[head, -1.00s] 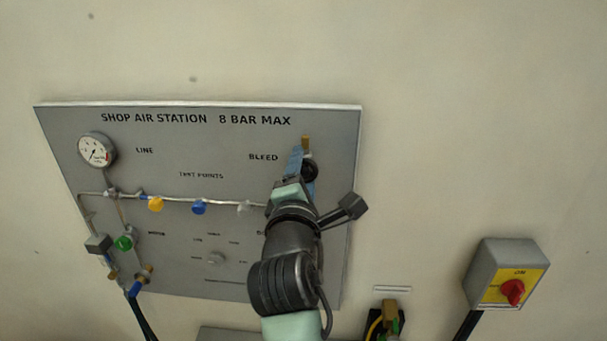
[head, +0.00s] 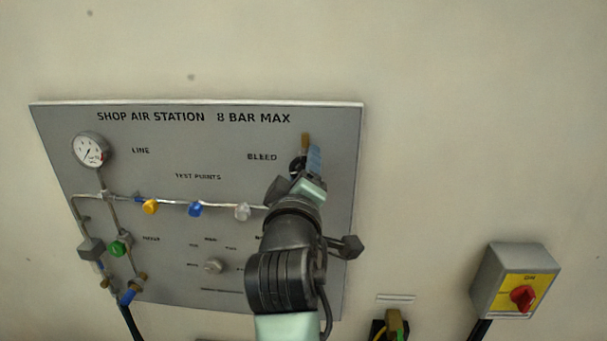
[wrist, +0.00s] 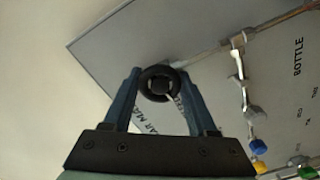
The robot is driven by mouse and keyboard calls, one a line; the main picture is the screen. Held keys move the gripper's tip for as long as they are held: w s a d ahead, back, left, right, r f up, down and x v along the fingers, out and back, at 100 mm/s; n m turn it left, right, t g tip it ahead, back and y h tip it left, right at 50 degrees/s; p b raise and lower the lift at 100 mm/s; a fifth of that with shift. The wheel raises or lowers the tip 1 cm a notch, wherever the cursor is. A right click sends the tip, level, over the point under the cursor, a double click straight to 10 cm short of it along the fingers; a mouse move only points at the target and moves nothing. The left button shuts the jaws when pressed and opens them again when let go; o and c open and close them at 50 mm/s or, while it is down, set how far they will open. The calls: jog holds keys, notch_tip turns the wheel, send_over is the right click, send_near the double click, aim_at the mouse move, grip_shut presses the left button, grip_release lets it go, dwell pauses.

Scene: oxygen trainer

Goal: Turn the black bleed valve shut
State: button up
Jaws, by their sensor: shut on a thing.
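The black bleed valve (wrist: 158,84) is a round knob with a dark ring, below a brass fitting (head: 306,142) near the BLEED label at the panel's upper right. In the head view my gripper (head: 307,163) covers most of the knob, and only a dark edge shows left of a blue finger. In the wrist view my gripper's two blue fingers (wrist: 160,76) stand on either side of the knob. My gripper is shut on it. The valve's inner position cannot be told.
The grey panel (head: 120,260) carries a round gauge (head: 90,150), yellow (head: 150,206), blue (head: 196,209) and pale (head: 242,211) test-point knobs on a pipe, and a green knob (head: 118,249). A red switch (head: 523,298) is at the right. The wall above is clear.

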jog(key=m+b, duration=0.1)
jog(key=m, duration=0.4)
jog(key=shift+m+b, duration=0.3)
jog(key=shift+b, duration=0.05)
jog(key=m+b, duration=0.1)
jog(key=m, duration=0.3)
jog(key=shift+m, duration=0.3)
jog(key=m+b, duration=0.2)
jog(key=m, duration=0.3)
jog(key=shift+f, duration=0.1)
jog(key=m+b, duration=0.1)
jog(key=m, duration=0.4)
jog(key=shift+b, duration=0.4)
jog(key=o, duration=1.4)
jog(key=shift+c, duration=0.2)
jog(key=shift+s, duration=0.1)
